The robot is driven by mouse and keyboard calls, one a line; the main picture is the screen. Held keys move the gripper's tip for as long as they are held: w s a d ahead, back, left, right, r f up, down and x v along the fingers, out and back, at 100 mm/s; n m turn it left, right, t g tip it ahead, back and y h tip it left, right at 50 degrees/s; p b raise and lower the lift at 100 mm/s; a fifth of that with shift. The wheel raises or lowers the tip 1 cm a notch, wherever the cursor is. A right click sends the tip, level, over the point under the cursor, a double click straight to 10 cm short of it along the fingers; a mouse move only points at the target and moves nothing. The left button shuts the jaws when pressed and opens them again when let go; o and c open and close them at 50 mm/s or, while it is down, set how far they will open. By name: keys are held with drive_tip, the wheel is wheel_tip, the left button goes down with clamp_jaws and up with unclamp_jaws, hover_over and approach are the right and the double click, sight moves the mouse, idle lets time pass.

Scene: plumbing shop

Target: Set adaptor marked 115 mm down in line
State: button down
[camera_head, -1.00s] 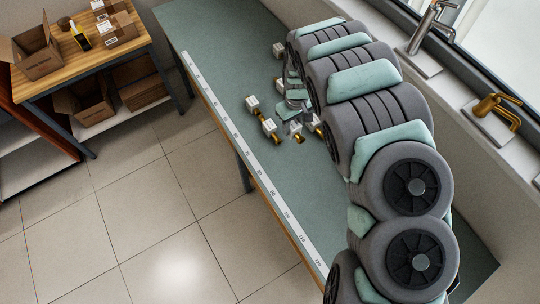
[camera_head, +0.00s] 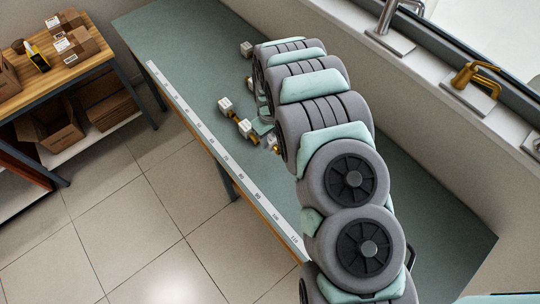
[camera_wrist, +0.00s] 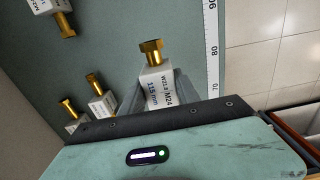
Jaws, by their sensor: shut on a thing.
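My gripper (camera_wrist: 157,98) is shut on the adaptor marked 115 mm (camera_wrist: 157,84), a white block labelled W21.8/M24 with a brass fitting on its end. In the wrist view the brass end points away from the gripper, toward the top of the picture. Two similar adaptors (camera_wrist: 102,100) (camera_wrist: 74,122) are to its left, and another, marked M22 (camera_wrist: 52,8), is at the top left. In the head view my gripper (camera_head: 264,127) is low over the green bench, beside the adaptors, partly hidden by my arm. I cannot tell whether the held adaptor touches the bench.
A white ruler strip (camera_head: 222,156) runs along the bench's near edge, close to the right of the held adaptor in the wrist view. The green bench (camera_head: 190,45) is clear at its far end. A wall and sill with taps (camera_head: 477,80) stand behind it.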

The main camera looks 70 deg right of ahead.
wheel_tip(320, 180, down, 5)
drive_tip(key=b, duration=0.3)
drive_tip(key=shift+s+f+p, duration=0.1)
drive_tip(key=shift+f+p, duration=0.35)
drive_tip(key=shift+f, duration=0.05)
drive_tip(key=shift+d+f, duration=0.1)
drive_tip(key=shift+f, duration=1.9)
drive_tip(key=shift+f, duration=0.1)
drive_tip(key=shift+f, duration=0.15)
drive_tip(key=c, duration=0.9)
unclamp_jaws()
